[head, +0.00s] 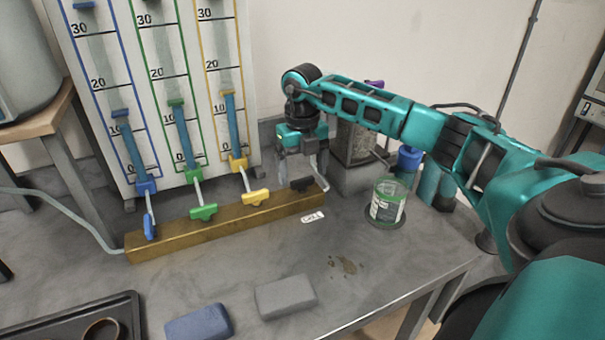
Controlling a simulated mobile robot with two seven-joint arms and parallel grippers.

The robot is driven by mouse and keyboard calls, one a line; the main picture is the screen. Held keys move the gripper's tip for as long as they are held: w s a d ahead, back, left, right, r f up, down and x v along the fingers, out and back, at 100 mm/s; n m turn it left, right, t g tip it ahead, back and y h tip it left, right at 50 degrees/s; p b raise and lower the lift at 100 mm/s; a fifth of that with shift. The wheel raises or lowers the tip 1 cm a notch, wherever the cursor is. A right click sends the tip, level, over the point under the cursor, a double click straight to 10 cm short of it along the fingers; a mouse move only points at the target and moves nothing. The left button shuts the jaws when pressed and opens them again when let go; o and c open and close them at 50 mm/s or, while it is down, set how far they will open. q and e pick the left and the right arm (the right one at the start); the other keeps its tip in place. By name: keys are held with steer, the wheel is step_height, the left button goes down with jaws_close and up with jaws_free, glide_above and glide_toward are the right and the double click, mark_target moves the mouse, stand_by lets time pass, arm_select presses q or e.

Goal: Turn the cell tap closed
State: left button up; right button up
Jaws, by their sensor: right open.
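The cell tap (303,184) has a small black handle at the right end of a brass-coloured manifold bar (225,222). A white label (313,217) lies in front of it on the bench. My right gripper (301,168) points down just above the black handle, its two fingers apart, one towards each side. I cannot tell whether the fingers touch the handle. The gripper partly hides the tap's stem and the pipe behind it. My left gripper is out of view.
Blue (150,226), green (203,212) and yellow (255,197) taps stand along the bar, below the gauge board (165,90). A green-rimmed jar (388,203) stands right of the bar. Grey (286,297) and blue (199,324) blocks lie in front. The bench between is mostly clear.

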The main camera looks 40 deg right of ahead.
mark_target(303, 179)
step_height(303, 179, up, 11)
steer(key=shift+r, duration=0.15)
stand_by(0.6)
